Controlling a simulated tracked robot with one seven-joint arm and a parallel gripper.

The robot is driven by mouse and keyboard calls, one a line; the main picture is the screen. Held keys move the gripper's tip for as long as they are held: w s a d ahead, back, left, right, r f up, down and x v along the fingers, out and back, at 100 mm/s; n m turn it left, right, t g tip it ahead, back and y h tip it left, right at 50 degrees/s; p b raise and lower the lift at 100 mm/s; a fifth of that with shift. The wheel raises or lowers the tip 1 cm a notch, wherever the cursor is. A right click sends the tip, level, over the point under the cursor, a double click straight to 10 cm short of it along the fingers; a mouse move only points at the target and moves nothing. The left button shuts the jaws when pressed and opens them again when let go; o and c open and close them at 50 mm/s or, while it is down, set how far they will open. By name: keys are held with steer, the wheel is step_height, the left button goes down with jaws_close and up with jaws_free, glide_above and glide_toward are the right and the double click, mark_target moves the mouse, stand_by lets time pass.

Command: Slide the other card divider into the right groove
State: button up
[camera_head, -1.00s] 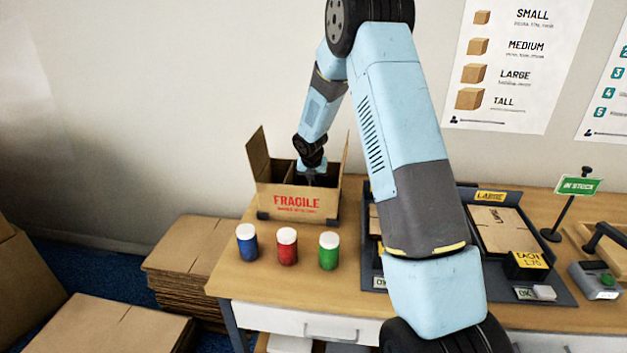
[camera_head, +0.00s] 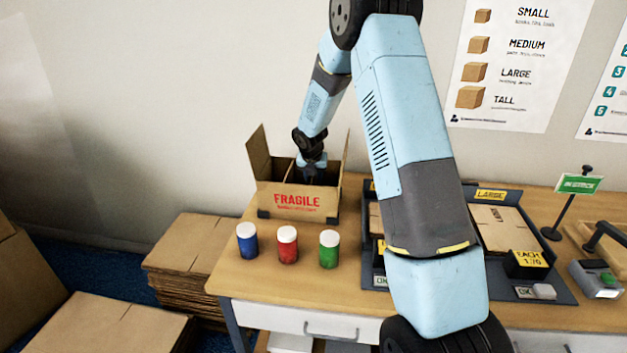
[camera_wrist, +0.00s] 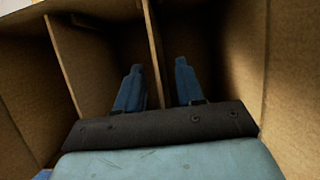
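The open carton (camera_head: 272,200), marked FRAGILE in red, stands at the table's back left. My gripper (camera_head: 312,172) is over its opening; the arm comes down from above. In the wrist view my gripper (camera_wrist: 159,88) has its two blue fingers well apart. A thin upright card divider (camera_wrist: 153,45) runs between them, with a visible gap at each finger. A second upright card edge (camera_wrist: 63,75), which looks like the other divider, stands farther left. The carton's right wall (camera_wrist: 262,60) is to the right. The grooves and the dividers' lower ends are hidden.
Blue (camera_head: 248,242), red (camera_head: 287,246) and green (camera_head: 329,252) jars with white lids stand in front of the carton. A dark tray (camera_head: 560,290) with flat cartons is to the right, partly behind my arm. Stacked cardboard (camera_head: 185,245) lies left of the table.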

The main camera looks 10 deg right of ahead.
steer(key=v, duration=1.2)
steer(key=shift+s+r, duration=0.1)
steer(key=shift+s, duration=0.05)
steer(key=s+d+r+m, duration=0.2)
steer(key=s+r+m, duration=1.45)
steer(key=s, duration=0.35)
steer(key=s+r+m+t+y, duration=0.1)
steer(key=s+r+m, duration=0.1)
steer(key=s+m, duration=1.3)
steer(key=s, duration=0.6)
steer(key=shift+s+r+t+y, duration=0.25)
steer(key=shift+s+t+y, duration=0.05)
steer(key=shift+s+y, duration=0.1)
